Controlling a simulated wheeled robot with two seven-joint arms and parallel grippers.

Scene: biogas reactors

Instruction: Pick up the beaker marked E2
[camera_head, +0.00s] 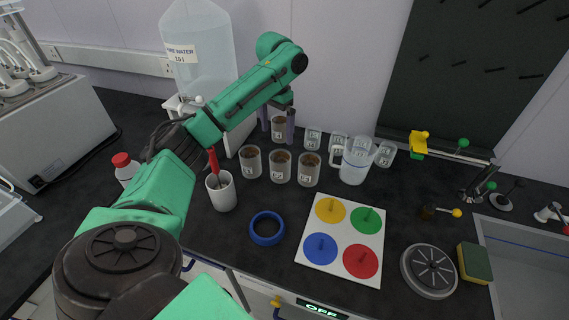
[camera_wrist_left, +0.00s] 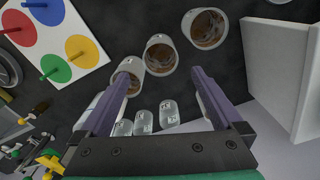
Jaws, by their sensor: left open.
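Several small labelled beakers stand on the dark bench; their marks are too small to read surely, so I cannot tell which is E2. Three with brown contents form a front row: left (camera_head: 250,161), middle (camera_head: 280,167) and right (camera_head: 308,170). They also show in the left wrist view, the middle one (camera_wrist_left: 160,55) near the gap's far end. My right gripper is out of view.
Clear beakers (camera_head: 313,140) and a large jug (camera_head: 356,160) stand to the right. A white cup (camera_head: 221,191) with a red-handled tool, a blue ring (camera_head: 266,228) and a white board (camera_head: 341,238) with coloured discs lie nearer. A water tank (camera_head: 199,50) stands behind left.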

